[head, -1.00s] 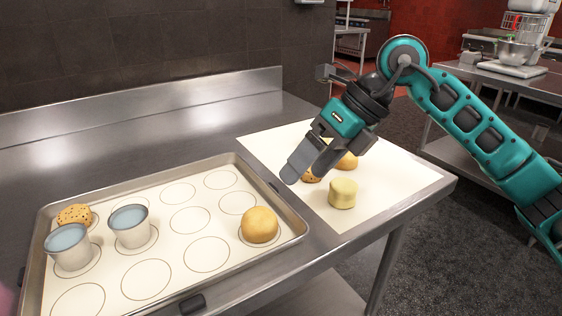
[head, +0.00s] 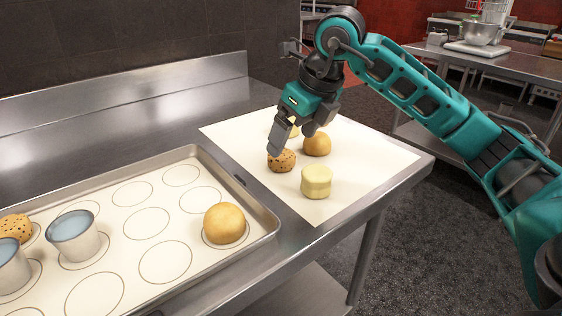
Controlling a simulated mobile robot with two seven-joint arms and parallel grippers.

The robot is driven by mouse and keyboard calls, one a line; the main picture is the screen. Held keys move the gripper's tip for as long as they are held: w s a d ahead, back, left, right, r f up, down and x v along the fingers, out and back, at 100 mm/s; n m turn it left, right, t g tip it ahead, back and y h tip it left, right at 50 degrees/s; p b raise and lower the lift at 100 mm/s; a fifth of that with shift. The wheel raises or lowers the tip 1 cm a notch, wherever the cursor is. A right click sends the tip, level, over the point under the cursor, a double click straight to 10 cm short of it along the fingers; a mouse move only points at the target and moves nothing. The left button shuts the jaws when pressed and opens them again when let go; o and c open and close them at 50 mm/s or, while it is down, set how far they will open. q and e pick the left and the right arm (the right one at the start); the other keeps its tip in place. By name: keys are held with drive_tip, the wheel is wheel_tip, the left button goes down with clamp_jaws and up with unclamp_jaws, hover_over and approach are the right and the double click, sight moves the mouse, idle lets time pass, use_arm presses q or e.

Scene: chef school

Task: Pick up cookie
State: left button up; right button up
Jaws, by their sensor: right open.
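A chocolate-chip cookie ball (head: 282,163) lies on the white paper sheet (head: 378,162) at the right end of the steel table. A plain brown cookie ball (head: 317,145), a pale yellow cylinder (head: 316,182) and another pale piece (head: 292,131), partly hidden by my gripper, lie around it. My right gripper (head: 291,143) points down over the sheet, just above and behind the chip cookie. Its jaws are open, and I see nothing held. Whether a finger touches the chip cookie I cannot tell. My left gripper is not in view.
A baking tray (head: 262,212) with printed circles stands left of the sheet. It holds a plain brown ball (head: 224,223), a chip cookie (head: 15,227) and two metal cups (head: 75,238). A steel backsplash (head: 130,100) runs along the wall.

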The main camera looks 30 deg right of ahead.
sight(284, 154)
drive_tip(key=x, duration=0.2)
drive_tip(key=b+x, duration=0.1)
drive_tip(key=x, duration=0.2)
drive_tip(key=shift+w+a, duration=0.1)
drive_tip(key=shift+a, duration=0.15)
drive_tip(key=shift+c, duration=0.4)
drive_tip(key=shift+r, duration=0.1)
drive_tip(key=c, duration=1.1)
